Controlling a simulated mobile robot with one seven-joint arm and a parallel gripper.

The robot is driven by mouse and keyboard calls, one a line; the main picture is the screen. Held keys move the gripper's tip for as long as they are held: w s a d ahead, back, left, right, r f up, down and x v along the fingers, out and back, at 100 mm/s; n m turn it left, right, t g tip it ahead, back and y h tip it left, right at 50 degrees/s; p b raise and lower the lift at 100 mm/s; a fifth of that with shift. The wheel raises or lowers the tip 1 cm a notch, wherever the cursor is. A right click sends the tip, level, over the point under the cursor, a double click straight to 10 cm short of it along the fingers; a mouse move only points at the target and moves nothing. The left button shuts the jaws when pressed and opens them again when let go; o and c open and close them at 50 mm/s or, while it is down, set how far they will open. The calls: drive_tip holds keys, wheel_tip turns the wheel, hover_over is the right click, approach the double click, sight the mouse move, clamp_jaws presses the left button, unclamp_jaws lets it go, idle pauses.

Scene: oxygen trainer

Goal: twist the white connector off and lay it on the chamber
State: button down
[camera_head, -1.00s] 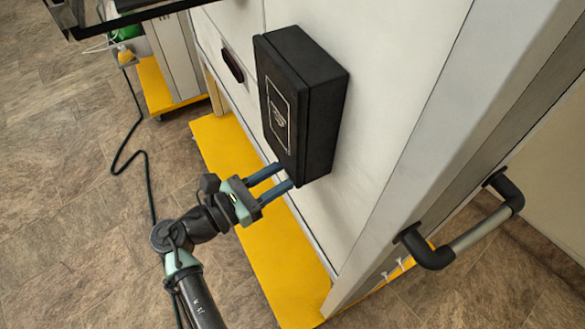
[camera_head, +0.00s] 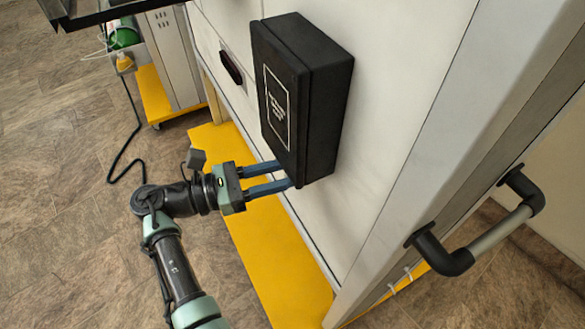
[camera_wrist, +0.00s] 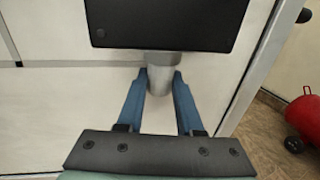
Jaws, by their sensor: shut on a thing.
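The white connector (camera_wrist: 160,84) is a short pale cylinder below a grey collar under the black box, in the wrist view. My gripper (camera_wrist: 162,76) has its two blue fingers on either side of it, shut on it. The box is fixed to the upright white wall of the chamber (camera_head: 395,100).
A black-and-grey door handle (camera_head: 480,235) juts out at right. A yellow base strip (camera_head: 265,240) runs along the chamber's foot. A black cable (camera_head: 128,155) lies on the floor at left. A red rounded object (camera_wrist: 303,118) stands at right in the wrist view.

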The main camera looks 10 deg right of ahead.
drive_tip(key=g+b, duration=0.1)
drive_tip(key=m+g+b, duration=0.1)
drive_tip(key=b, duration=0.1)
drive_tip(key=shift+w+f+m+g, duration=0.2)
drive_tip(key=shift+f+m+g, duration=0.05)
drive_tip(key=shift+m+g, duration=0.05)
drive_tip(key=m+g+b, duration=0.1)
drive_tip(key=g+b, duration=0.1)
drive_tip(key=b, duration=0.1)
drive_tip(key=shift+r+m+g, duration=0.2)
drive_tip(key=shift+m+g, duration=0.2)
drive_tip(key=shift+r, duration=0.1)
drive_tip(key=shift+c, duration=2.4)
unclamp_jaws()
drive_tip(key=shift+a, duration=0.1)
